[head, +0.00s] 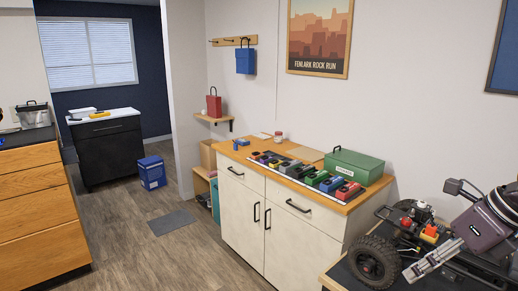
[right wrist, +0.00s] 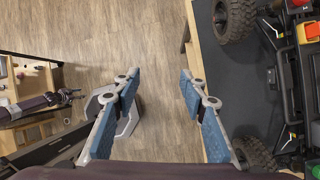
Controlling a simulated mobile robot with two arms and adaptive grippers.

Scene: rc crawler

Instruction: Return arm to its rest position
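My right gripper (head: 432,260) is at the lower right of the head view, by the rc crawler. Its dark purple wrist (head: 486,226) shows beside it. In the right wrist view the two blue-padded fingers of my right gripper (right wrist: 159,78) are spread apart with nothing between them, only floor beyond. The rc crawler (head: 374,260) stands on a dark mat; in the right wrist view its wheel (right wrist: 234,18) and frame lie right of the fingers, apart from them. A dark arm part (right wrist: 38,106), seemingly of my left arm, shows at the left there; its finger state is unclear.
The crawler's bench edge (right wrist: 207,90) runs close to the right finger. A white cabinet (head: 238,213) with a wooden top carries a green toolbox (head: 354,167) and a row of coloured blocks. A wooden drawer unit (head: 40,225) stands left.

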